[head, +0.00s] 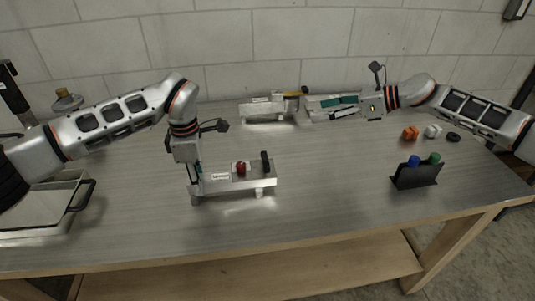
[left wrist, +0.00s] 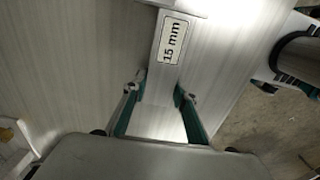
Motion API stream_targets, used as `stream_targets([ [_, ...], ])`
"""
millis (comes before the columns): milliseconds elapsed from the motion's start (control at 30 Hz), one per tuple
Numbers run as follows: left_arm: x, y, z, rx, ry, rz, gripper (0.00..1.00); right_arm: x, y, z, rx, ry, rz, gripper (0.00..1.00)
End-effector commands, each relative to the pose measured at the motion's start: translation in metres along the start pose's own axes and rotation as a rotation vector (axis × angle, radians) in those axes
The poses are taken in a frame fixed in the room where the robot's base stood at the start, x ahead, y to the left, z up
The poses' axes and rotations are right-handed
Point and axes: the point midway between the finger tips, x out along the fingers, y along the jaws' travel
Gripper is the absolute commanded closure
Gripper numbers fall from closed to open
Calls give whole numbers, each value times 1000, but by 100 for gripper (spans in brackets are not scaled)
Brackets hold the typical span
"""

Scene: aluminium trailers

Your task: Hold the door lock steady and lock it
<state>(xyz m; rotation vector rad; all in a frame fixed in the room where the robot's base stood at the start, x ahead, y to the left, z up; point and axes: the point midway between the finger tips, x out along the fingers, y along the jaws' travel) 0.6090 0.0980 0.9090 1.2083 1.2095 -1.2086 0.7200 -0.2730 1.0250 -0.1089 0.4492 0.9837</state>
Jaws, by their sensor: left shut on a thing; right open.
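A metal fixture (head: 222,184) with a white label, a red knob (head: 241,168) and an upright black peg (head: 265,160) stands on short legs at the table's front middle. My left gripper (head: 195,190) is shut on its left end. In the left wrist view the fixture's bar (left wrist: 163,75), labelled "15 mm", lies between the two fingers. A second labelled metal fixture (head: 262,108), with a yellow and black lever-like part (head: 293,94), stands further back. My right gripper (head: 312,103) is open beside its right end; contact is unclear. I cannot tell which fixture is the door lock.
A black holder (head: 415,178) with blue and green capped items stands at the right. Orange (head: 410,132), white (head: 432,131) and black (head: 453,137) small objects lie behind it. A metal tray with a black handle (head: 81,195) sits at the left.

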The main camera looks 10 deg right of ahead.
Motion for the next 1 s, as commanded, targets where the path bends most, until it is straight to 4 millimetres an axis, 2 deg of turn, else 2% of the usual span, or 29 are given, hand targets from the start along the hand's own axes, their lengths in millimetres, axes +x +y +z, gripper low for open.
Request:
stream_targets([
  [33,0,0,0,-1,0,1,100,15,27,17,-59,43,73,33],
  [200,0,0,0,-1,0,1,100,42,103,41,-241,259,262,33],
  [300,0,0,0,-1,0,1,100,45,135,48,-338,402,326,33],
  [400,0,0,0,-1,0,1,100,42,155,52,-415,535,354,33],
  [533,0,0,0,-1,0,1,100,36,168,56,-479,667,355,33],
  [733,0,0,0,-1,0,1,100,32,174,58,-515,756,344,33],
  [867,0,0,0,-1,0,1,100,39,176,49,-517,763,346,33],
  [1000,0,0,0,0,0,1,100,55,178,32,-515,761,347,33],
])
